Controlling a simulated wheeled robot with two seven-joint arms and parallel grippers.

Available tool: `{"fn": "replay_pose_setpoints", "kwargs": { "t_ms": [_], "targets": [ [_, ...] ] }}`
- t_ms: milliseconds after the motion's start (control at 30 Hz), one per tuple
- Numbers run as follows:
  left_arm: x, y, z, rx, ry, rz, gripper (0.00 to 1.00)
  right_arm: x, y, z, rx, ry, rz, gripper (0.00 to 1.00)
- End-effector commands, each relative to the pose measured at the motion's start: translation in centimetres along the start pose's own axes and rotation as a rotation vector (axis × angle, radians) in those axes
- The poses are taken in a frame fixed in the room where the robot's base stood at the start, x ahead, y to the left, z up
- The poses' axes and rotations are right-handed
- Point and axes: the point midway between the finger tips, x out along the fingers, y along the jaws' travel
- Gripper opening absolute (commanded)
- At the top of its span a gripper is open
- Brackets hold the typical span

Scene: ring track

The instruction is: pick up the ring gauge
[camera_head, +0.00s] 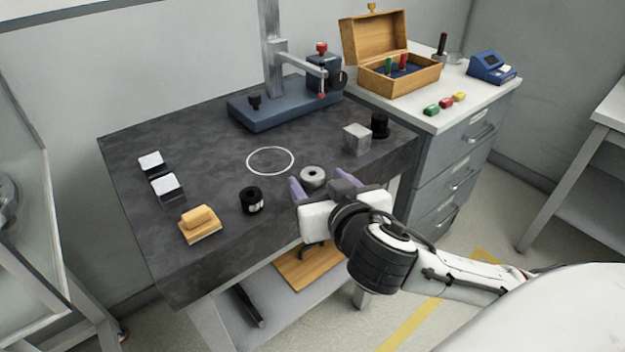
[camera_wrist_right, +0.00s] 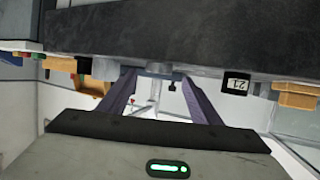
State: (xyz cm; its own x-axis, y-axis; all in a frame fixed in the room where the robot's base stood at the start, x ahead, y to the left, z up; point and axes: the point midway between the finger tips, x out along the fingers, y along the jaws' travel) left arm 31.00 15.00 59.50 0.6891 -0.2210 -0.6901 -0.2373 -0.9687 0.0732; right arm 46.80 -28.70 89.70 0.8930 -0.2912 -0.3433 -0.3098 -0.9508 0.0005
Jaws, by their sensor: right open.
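A grey metal ring with a dark centre hole (camera_head: 313,176), which looks like the ring gauge, sits near the front edge of the dark stone table (camera_head: 215,150). My right gripper (camera_head: 315,182) is open, its purple fingers spread at the ring's near side. In the right wrist view the gripper (camera_wrist_right: 158,76) shows open, and the grey ring (camera_wrist_right: 160,68) lies between and beyond the fingertips. I cannot tell whether the fingers touch it. A black ring-shaped piece with a white label (camera_head: 251,201) stands to its left; it also shows in the wrist view (camera_wrist_right: 236,82). My left gripper is not in view.
A white circle (camera_head: 270,161) is marked on the tabletop. A metal block (camera_head: 356,139) and a dark cylinder (camera_head: 380,126) stand to the right, a gauge stand (camera_head: 262,116) at the back. A wooden brush-like piece (camera_head: 200,225) and two pale-topped blocks (camera_head: 165,185) are left.

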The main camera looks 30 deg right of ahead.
Motion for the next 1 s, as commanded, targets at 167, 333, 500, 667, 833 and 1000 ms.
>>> {"fn": "replay_pose_setpoints", "kwargs": {
  "t_ms": [167,333,500,667,833,1000],
  "targets": [
    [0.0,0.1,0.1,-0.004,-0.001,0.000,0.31,2.7,0.3,-0.1,-0.002,0.003,0.002,0.58],
    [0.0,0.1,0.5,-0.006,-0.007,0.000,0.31,3.5,0.3,0.0,0.000,0.001,0.000,0.58],
    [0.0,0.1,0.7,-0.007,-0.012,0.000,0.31,3.5,0.2,0.0,0.000,0.001,-0.001,0.58],
    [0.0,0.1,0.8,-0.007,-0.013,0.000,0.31,3.5,0.2,0.0,0.000,0.001,-0.001,0.31],
    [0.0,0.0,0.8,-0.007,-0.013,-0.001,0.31,3.5,0.2,-0.1,0.001,0.003,-0.001,0.09],
    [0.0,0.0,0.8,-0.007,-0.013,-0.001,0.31,3.5,0.2,-0.1,0.001,0.003,-0.001,0.09]
  ]
}}
